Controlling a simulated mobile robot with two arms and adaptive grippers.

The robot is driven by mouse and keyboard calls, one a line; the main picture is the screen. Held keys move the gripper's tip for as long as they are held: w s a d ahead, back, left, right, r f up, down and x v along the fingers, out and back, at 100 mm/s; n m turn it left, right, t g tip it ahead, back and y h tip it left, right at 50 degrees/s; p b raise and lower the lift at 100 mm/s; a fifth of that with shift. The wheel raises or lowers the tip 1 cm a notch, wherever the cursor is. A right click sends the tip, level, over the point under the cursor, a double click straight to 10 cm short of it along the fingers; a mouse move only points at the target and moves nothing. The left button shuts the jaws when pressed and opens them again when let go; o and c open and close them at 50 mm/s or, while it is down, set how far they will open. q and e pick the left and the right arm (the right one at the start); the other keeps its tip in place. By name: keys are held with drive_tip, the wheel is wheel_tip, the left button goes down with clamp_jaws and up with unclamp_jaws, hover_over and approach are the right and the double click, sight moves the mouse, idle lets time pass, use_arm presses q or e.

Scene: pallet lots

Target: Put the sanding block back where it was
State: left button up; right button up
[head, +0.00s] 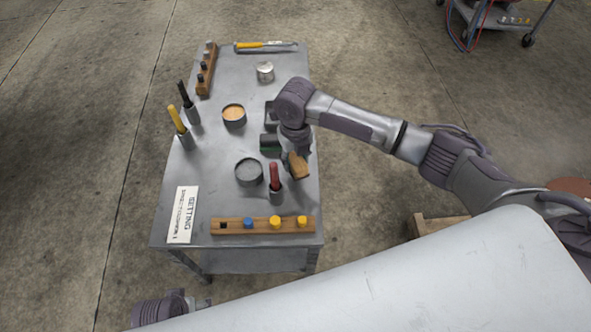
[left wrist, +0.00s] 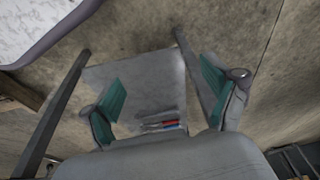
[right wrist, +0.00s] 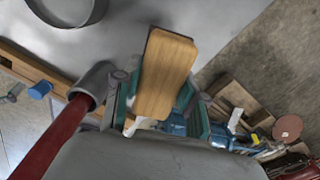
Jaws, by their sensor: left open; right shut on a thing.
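The sanding block is a light wooden block with rounded ends. It shows in the head view (head: 299,166) near the right edge of the grey table (head: 205,155). My right gripper (head: 291,153) is shut on it. In the right wrist view the sanding block (right wrist: 167,70) stands out between the teal finger pads, its flat wooden face clear to see. I cannot tell whether its lower end touches the table. My left gripper (left wrist: 160,100) is open and empty in the left wrist view, away from the tabletop.
A red handle stands in a grey cup (head: 276,196) close beside the sanding block. A round grey dish (head: 249,171) lies left of it. A wooden rack (head: 240,226) with coloured pegs runs along the front edge. A white sign (head: 183,214) lies front left.

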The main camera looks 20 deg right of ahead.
sight(295, 168)
wheel_tip(295, 168, down, 4)
drive_tip(key=shift+r+b, duration=0.15)
drive_tip(key=shift+b, duration=0.35)
use_arm(q)
wheel_tip(295, 168, up, 4)
drive_tip(key=shift+w+f, duration=0.1)
drive_tip(key=shift+w, duration=0.05)
use_arm(e)
drive_tip(key=shift+f, duration=0.25)
drive_tip(key=o, duration=1)
drive_tip(key=shift+f, duration=0.1)
drive_tip(key=shift+r, duration=0.3)
wheel_tip(295, 168, up, 12)
drive_tip(key=p, duration=0.3)
drive_tip(key=shift+f, duration=0.15)
use_arm(q)
wheel_tip(295, 168, down, 10)
drive_tip(key=s, duration=0.2)
